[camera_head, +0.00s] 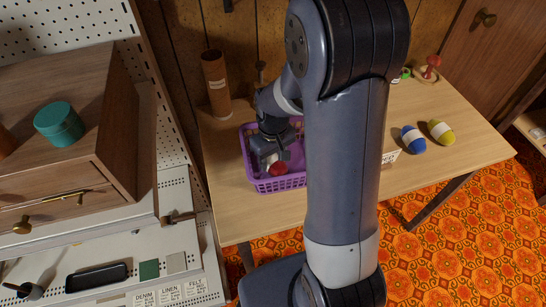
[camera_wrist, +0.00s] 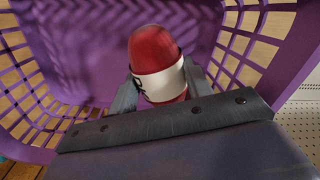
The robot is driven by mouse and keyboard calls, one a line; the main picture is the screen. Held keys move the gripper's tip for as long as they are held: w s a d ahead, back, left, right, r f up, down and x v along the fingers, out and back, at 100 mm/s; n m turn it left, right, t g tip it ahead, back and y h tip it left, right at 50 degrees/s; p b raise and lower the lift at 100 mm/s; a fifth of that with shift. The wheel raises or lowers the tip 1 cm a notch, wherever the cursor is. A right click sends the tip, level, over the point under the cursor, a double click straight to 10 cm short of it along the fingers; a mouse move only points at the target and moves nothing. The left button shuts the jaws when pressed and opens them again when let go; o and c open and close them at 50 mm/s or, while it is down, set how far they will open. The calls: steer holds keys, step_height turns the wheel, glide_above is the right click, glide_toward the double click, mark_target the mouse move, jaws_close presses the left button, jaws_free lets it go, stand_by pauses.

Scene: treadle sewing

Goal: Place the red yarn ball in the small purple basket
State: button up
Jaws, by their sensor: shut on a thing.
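The red yarn ball (camera_wrist: 153,50), with a white paper band, is between the fingers of my gripper (camera_wrist: 158,88) in the wrist view. My gripper is shut on it. The purple basket (camera_wrist: 70,50) surrounds the ball in that view, with its lattice walls on both sides. In the head view the purple basket (camera_head: 276,185) stands on the wooden table, and my gripper (camera_head: 274,163) reaches down into it. The red ball (camera_head: 278,169) shows just inside the near wall. I cannot tell whether the ball touches the basket floor.
On the table (camera_head: 450,165) lie a blue yarn ball (camera_head: 413,139) and a yellow one (camera_head: 440,131) at the right. A brown cardboard tube (camera_head: 216,84) stands behind the basket. A red item on a stand (camera_head: 431,67) is at the back right. My arm hides the table's middle.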

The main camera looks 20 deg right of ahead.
mark_target(273, 157)
steer(key=shift+f, duration=0.15)
steer(key=o, duration=1)
steer(key=shift+o, duration=0.2)
step_height(273, 157, up, 12)
steer(key=p, duration=0.1)
steer(key=shift+r, duration=0.2)
